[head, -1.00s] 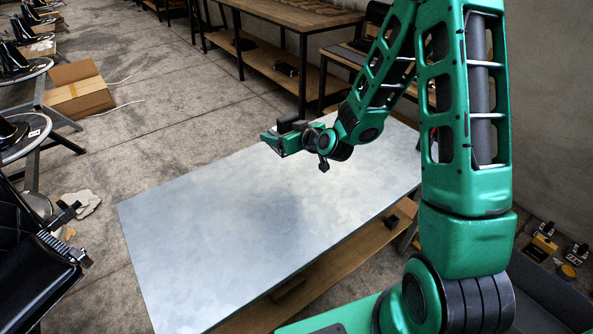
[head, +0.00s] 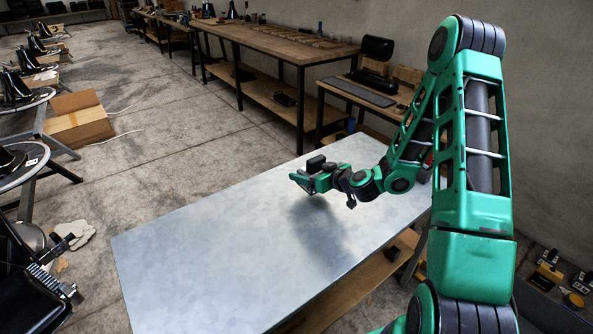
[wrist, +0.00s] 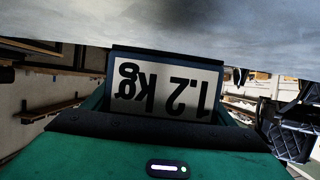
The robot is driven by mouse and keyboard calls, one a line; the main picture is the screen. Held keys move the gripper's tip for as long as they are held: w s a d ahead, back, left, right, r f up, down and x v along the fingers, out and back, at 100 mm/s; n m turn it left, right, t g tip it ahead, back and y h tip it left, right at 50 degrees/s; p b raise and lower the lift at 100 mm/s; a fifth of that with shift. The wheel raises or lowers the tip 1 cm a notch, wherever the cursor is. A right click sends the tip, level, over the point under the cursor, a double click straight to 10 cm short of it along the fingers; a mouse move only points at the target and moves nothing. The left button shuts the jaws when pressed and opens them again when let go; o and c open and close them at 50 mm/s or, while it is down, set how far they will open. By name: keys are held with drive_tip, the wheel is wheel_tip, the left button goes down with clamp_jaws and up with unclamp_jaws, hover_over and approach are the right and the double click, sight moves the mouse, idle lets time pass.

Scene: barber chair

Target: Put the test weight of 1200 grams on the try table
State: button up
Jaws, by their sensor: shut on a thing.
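The try table appears to be the table with the bare grey metal top (head: 230,260) in the middle of the head view. My gripper (head: 300,181) is above its back part, with a soft shadow on the metal below. In the wrist view, the test weight (wrist: 165,88) shows a white label reading "1.2 kg", upside down. My gripper is shut on it. In the head view the weight is too small to make out clearly.
A long wooden bench (head: 270,42) with tools stands along the back wall. A cardboard box (head: 78,120) lies on the floor at the left. Black chair parts (head: 30,285) are at the lower left. The metal top is clear.

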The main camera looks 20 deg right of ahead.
drive_tip(key=shift+d+f, duration=0.2)
drive_tip(key=shift+d, duration=0.25)
drive_tip(key=shift+f, duration=2)
drive_tip(key=o, duration=2.1)
drive_tip(key=shift+f, duration=0.1)
